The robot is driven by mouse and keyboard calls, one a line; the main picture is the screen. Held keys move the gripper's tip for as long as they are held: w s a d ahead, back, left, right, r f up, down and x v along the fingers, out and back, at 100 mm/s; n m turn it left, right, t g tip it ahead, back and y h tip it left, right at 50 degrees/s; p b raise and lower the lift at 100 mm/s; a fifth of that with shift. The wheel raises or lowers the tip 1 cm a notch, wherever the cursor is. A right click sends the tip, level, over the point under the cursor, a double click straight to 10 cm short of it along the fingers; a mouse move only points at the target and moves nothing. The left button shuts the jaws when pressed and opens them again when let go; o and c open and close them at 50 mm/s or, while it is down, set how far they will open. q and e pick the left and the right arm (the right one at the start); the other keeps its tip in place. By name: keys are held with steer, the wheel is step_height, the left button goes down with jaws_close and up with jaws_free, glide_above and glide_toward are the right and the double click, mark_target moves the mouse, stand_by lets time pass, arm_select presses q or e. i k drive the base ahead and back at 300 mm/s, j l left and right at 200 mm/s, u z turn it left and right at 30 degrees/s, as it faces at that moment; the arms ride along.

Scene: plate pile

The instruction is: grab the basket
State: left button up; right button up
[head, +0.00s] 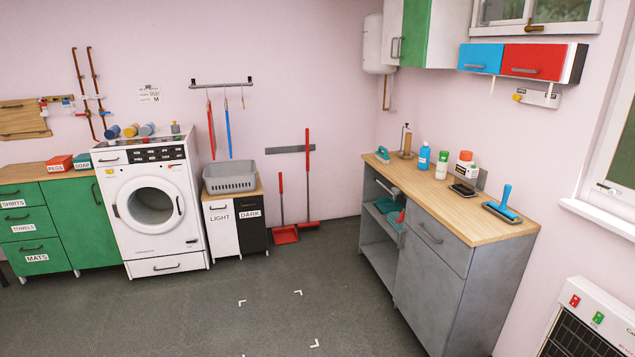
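A grey plastic basket (230,178) with slotted sides sits upright on top of a small cabinet (236,228) whose two fronts read LIGHT and DARK. The basket stands just right of the white washing machine (150,200), below a wall rail. Its inside is mostly hidden from this angle, and I cannot tell whether it holds anything. Neither of my grippers shows in the head view.
A grey counter (450,215) with bottles and brushes stands on the right. Green drawers (35,225) stand at the left. The grey floor (210,310) in front is clear, with white corner marks.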

mark_target(226, 177)
steer(key=i+j+u, duration=0.1)
steer(key=i+u, duration=0.25)
steer(key=i, duration=0.4)
steer(key=i+l+u, duration=0.15)
steer(key=i+u, duration=0.2)
steer(key=i, duration=0.4)
steer(key=i+z, duration=0.1)
steer(key=i, duration=0.5)
steer(key=i+j, duration=0.15)
steer(key=i, duration=0.45)
steer(key=i+j+z, duration=0.15)
steer(key=i, duration=0.45)
steer(key=i+j+z, duration=0.1)
steer(key=i, duration=0.5)
steer(key=i+j+z, duration=0.35)
steer(key=i+j, duration=0.15)
steer(key=i+j+z, duration=0.35)
steer(key=i+j, duration=0.2)
steer(key=j, duration=0.1)
